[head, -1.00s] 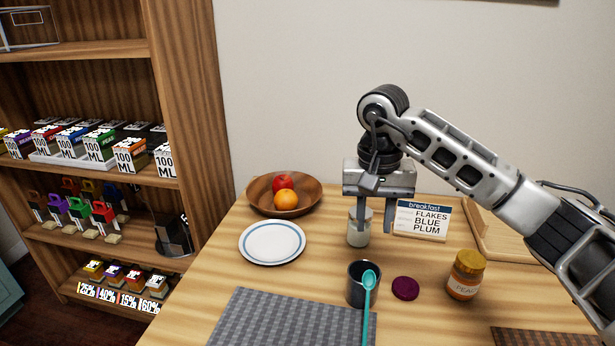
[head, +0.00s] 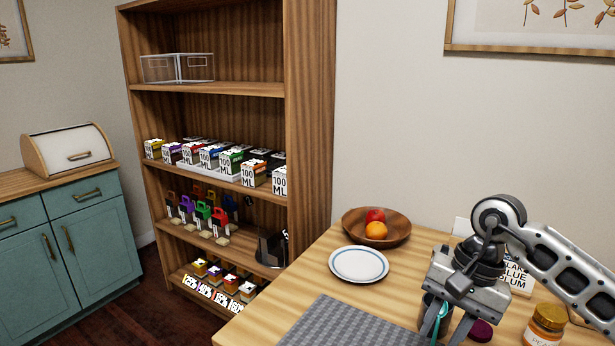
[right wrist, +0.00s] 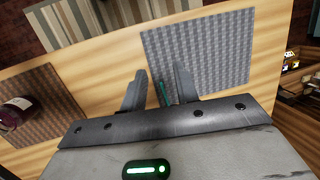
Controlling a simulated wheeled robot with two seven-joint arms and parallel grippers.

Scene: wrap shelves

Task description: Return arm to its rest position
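My right arm comes in from the right in the head view, above the table. My left gripper is in neither view.
A grey placemat (head: 345,325), a blue-rimmed plate (head: 358,264) and a fruit bowl (head: 350,224) lie left of the arm. A stocked shelf (head: 310,120) stands left.

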